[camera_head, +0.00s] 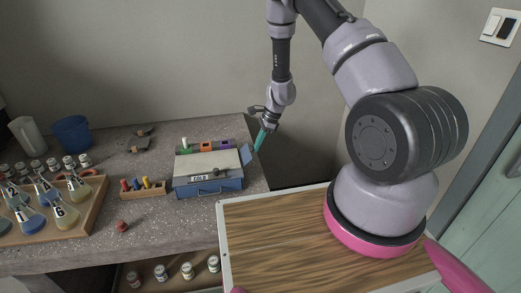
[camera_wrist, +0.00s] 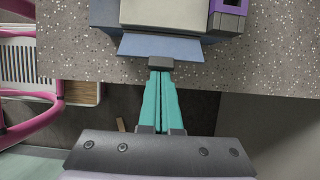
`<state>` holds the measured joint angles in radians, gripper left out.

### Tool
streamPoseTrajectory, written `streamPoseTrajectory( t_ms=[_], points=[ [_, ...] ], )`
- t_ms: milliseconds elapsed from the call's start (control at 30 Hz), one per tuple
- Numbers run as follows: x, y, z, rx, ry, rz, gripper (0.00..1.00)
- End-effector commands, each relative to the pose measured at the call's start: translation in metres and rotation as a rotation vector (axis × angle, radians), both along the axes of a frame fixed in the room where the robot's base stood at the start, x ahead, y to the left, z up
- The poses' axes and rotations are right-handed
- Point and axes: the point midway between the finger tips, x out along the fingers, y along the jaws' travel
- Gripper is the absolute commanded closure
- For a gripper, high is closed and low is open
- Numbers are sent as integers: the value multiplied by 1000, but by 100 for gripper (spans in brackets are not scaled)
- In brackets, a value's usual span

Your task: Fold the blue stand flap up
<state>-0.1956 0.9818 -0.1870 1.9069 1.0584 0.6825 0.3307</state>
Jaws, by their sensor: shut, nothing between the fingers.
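The blue stand flap (camera_head: 246,155) sticks out from the right end of a blue box (camera_head: 207,186) with a cream top, near the bench's right edge. In the wrist view the flap (camera_wrist: 150,46) is a flat blue-grey plate with a small dark tab (camera_wrist: 160,62) at its outer edge. Its exact tilt is hard to tell. My gripper (camera_head: 259,142) has teal fingers, shut together and empty. In the wrist view the fingertips (camera_wrist: 160,74) are right by the tab; I cannot tell whether they touch it.
A rack with coloured blocks (camera_head: 207,147) stands behind the box. A wooden block with coloured pegs (camera_head: 144,189), a red knob (camera_head: 122,226) and a tray of flasks (camera_head: 92,207) are to the left. A blue bucket (camera_head: 72,134) stands at the back. Beyond the bench's right edge is open space.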

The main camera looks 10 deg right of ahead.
Motion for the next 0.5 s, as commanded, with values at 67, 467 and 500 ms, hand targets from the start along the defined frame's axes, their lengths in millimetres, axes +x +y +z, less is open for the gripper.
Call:
streamPoseTrajectory(
  t_ms=[67, 467, 500],
  points=[
    [0, 8, 6, -73, -4, 12, 100],
    [0, 32, 22, -416, -2, 12, 100],
    [0, 34, 23, -443, -3, 11, 100]
  ],
)
